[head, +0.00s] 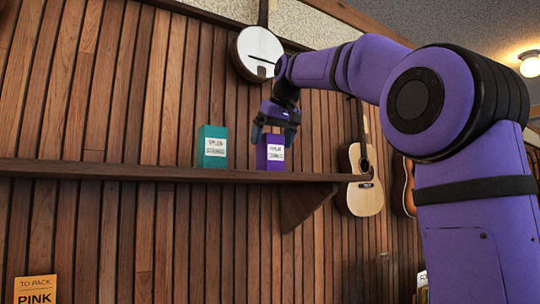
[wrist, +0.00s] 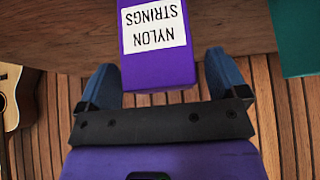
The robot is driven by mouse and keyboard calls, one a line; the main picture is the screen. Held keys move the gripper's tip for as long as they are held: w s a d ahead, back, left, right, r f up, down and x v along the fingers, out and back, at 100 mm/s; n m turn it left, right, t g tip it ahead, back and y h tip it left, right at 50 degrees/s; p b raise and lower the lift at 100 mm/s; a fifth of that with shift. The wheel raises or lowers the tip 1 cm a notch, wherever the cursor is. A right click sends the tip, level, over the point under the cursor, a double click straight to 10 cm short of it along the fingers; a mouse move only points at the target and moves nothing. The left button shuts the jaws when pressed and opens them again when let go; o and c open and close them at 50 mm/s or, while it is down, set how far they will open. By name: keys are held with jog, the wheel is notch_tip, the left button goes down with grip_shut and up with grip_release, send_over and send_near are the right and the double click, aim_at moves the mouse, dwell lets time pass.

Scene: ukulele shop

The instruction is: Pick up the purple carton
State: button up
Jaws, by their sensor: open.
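The purple carton (head: 263,162), with a white label, stands upright on the wooden shelf (head: 120,172). It also shows in the wrist view (wrist: 160,70), where its label reads "NYLON STRINGS". My gripper (head: 273,136) is open at the top of the carton in the head view. In the wrist view its two blue fingers (wrist: 159,66) lie on either side of the carton's near end, with a gap on both sides. The gripper hides part of the carton's top in the head view.
A teal carton (head: 212,144) stands on the shelf just left of the purple one; its edge shows in the wrist view (wrist: 296,40). A guitar (head: 360,190) and a banjo (head: 258,52) hang on the slatted wall. The shelf's left part is bare.

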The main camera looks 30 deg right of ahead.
jog(key=shift+x, duration=1)
jog(key=c, duration=1)
jog(key=shift+c, duration=0.2)
jog(key=shift+r, duration=0.15)
